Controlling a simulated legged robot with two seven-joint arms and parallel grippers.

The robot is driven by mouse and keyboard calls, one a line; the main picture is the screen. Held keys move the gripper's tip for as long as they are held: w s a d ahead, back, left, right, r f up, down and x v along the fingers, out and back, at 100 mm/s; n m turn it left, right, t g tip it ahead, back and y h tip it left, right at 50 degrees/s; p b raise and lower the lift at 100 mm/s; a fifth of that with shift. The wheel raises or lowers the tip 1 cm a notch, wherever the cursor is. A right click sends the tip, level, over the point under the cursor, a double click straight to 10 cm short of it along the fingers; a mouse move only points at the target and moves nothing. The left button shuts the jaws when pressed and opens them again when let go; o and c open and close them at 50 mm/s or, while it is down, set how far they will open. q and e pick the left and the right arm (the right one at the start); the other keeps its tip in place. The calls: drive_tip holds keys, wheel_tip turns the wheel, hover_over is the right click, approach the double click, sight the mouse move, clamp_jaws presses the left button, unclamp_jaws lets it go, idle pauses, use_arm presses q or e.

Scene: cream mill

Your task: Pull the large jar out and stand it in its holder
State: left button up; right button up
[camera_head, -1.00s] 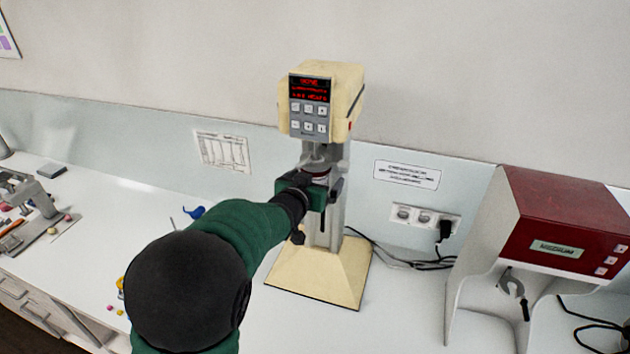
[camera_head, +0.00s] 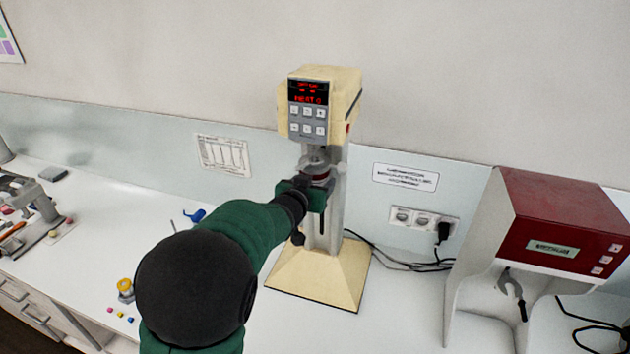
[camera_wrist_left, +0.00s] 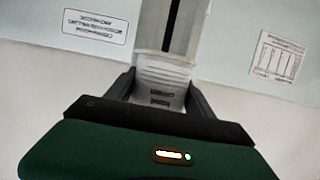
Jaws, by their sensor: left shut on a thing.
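The cream-coloured mill (camera_head: 335,95) stands upright on the bench, with a red-lit display and a square base. The large jar (camera_wrist_left: 162,85) is pale with dark markings and sits between my left gripper's fingers in the wrist view. In the head view, a clear grey top with a red band (camera_head: 316,170) shows under the mill head, just above the gripper. My left gripper (camera_head: 312,187) is shut on the jar in front of the mill's column. The gripper hides most of the jar. I cannot tell which thing is the holder. My right gripper is out of view.
A red-and-white machine (camera_head: 560,225) stands at the right. A small yellow-topped container (camera_head: 125,289) and several small coloured pieces lie at the left front. A blue item (camera_head: 196,215) lies behind my arm. Cables (camera_head: 400,258) run right of the mill base.

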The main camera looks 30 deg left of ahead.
use_arm(q)
drive_tip(key=shift+r, duration=0.15)
drive_tip(key=shift+c, duration=0.7)
drive_tip(key=shift+a+f+b, duration=0.25)
drive_tip(key=shift+f+b, duration=0.6)
drive_tip(key=shift+f, duration=0.15)
drive_tip(key=shift+d+f+b, duration=0.15)
drive_tip(key=shift+f+b, duration=0.75)
drive_tip(key=shift+f, duration=0.05)
drive_tip(key=s+d+f+b, duration=0.2)
drive_tip(key=s+b, duration=0.2)
drive_tip(key=s, duration=0.5)
drive_tip(key=shift+s+d+f, duration=0.15)
drive_tip(key=shift+s+f, duration=0.1)
drive_tip(key=shift+s, duration=0.1)
